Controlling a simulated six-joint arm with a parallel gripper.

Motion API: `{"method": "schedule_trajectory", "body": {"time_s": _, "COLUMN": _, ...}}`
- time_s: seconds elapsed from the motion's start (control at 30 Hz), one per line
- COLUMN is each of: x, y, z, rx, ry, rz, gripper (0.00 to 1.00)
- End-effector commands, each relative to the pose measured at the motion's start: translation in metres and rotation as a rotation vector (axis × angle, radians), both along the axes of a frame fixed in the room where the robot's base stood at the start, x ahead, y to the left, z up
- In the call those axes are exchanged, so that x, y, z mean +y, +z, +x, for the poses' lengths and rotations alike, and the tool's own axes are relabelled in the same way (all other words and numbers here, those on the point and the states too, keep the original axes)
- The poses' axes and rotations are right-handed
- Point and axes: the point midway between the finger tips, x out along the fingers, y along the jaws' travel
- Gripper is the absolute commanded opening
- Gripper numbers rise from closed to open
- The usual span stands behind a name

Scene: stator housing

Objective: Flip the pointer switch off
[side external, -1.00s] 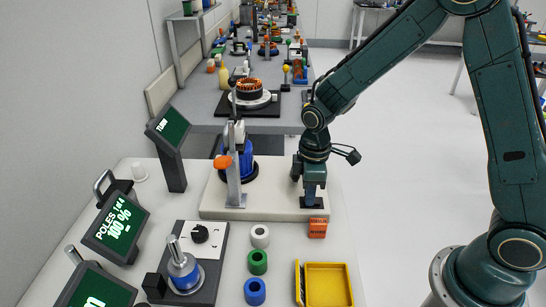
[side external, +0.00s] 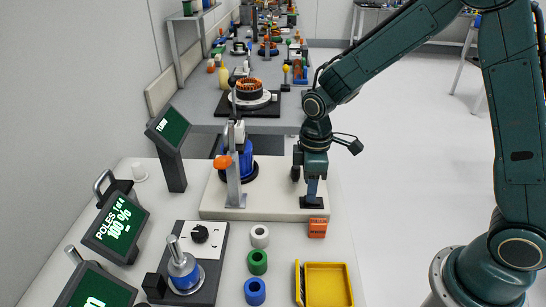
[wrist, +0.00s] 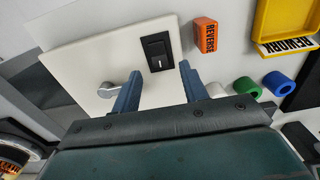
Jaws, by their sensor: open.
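A black pointer knob (side external: 200,234) sits on a white plate on the dark base at front left in the side external view. A black rocker switch (wrist: 157,52) with a small white mark sits on the white board; it also shows as a dark block (side external: 312,202) in the side external view. My gripper (side external: 312,190) is over the rocker switch, far from the pointer knob. In the wrist view my gripper (wrist: 160,78) is open, its two blue fingers spread, with nothing between them. I cannot tell from these views whether it touches the rocker.
An orange block (side external: 317,228) stands in front of the white board. White, green (side external: 257,262) and blue (side external: 255,291) rings and a yellow tray (side external: 328,284) are at the front. A metal post with an orange handle (side external: 222,162) stands left of my gripper. Screens line the left.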

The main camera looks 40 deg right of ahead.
Motion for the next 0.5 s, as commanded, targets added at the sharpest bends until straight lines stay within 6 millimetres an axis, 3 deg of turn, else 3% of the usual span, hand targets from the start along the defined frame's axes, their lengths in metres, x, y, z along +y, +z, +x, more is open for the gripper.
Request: {"method": "schedule_trajectory", "body": {"time_s": 0.5, "x": -0.001, "y": 0.086, "z": 0.0, "rx": -0.005, "ry": -0.001, "rz": 0.001, "gripper": 0.44}}
